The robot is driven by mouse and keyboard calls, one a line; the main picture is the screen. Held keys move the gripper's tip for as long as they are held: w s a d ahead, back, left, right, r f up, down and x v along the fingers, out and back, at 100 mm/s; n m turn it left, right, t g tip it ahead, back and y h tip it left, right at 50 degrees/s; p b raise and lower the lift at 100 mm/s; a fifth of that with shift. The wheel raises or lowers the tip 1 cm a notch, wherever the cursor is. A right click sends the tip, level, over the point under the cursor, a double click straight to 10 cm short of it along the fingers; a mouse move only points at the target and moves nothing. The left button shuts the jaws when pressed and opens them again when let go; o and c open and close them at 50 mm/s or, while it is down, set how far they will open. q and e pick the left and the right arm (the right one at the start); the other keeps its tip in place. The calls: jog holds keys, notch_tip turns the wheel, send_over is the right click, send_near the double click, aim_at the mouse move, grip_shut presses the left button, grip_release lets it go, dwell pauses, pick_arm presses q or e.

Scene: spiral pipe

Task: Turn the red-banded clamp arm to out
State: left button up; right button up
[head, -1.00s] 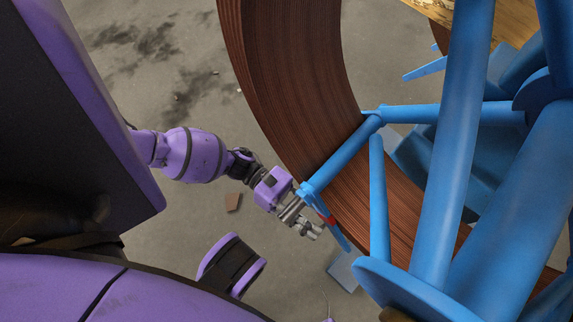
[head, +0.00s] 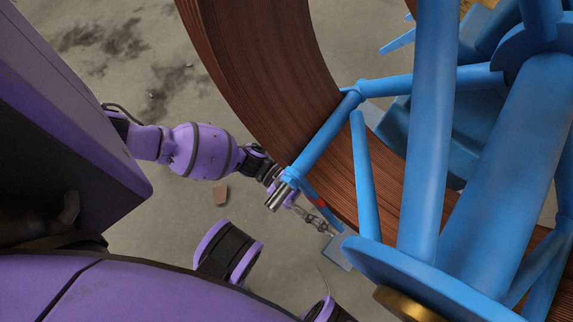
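The red-banded clamp arm (head: 317,202) is a thin blue bar with a small red band. It hangs at the lower left end of a blue strut (head: 325,134) and slants down to the right. A silver cylinder (head: 278,196) shows at its upper end. My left gripper (head: 318,222) is at the clamp arm, its grey fingers just below and left of the red band. The clamp end partly hides its purple body. Whether the fingers touch the bar, or how far apart they are, is unclear. My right gripper is not in view.
A large brown ribbed spiral band (head: 265,80) curves behind the strut. Thick blue tubes (head: 430,130) and a blue flange (head: 400,270) fill the right side. Open grey floor lies to the left, with a small brown fragment (head: 221,194).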

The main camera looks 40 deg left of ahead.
pick_arm(q)
grip_shut()
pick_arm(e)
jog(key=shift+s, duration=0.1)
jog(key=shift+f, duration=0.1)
pick_arm(q)
jog(key=shift+a, duration=0.1)
jog(key=a+f+y+p, duration=0.3)
jog(key=a+y+p, duration=0.4)
jog(key=a+p, duration=0.2)
jog(key=shift+a+f, duration=0.4)
jog(key=shift+a, duration=0.15)
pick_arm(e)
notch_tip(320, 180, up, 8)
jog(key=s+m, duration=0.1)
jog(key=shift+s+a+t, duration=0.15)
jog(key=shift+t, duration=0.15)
